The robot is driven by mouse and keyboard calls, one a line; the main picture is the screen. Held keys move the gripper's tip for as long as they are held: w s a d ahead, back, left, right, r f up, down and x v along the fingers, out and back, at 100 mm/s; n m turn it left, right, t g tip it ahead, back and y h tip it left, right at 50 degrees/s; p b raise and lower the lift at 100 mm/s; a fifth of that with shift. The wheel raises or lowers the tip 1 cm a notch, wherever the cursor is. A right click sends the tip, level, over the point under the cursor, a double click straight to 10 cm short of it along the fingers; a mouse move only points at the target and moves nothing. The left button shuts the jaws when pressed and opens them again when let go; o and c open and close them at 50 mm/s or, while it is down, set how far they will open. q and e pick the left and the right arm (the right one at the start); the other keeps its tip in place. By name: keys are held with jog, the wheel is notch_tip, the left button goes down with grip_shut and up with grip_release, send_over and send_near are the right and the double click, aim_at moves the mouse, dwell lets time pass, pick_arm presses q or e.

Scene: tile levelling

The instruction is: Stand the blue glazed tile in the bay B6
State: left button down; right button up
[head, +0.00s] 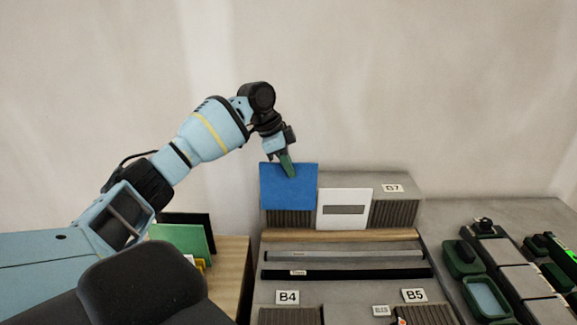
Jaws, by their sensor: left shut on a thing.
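The blue glazed tile (285,190) is upright at the back left of the grey rack. My left gripper (289,168) is shut on its top edge, reaching down from above. Dark ribbed slots (290,217) show just below the tile; I cannot tell whether its lower edge is inside them. No B6 label can be seen; the tile covers part of the back row. My right gripper is out of view.
A white tile with a grey bar (343,225) stands right beside the blue one. The label B7 (393,188) is further right, with B4 (287,297) and B5 (414,295) in front. A green tile (181,240) stands at left. Tools and trays (487,297) lie at right.

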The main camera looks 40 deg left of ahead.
aim_at(289, 208)
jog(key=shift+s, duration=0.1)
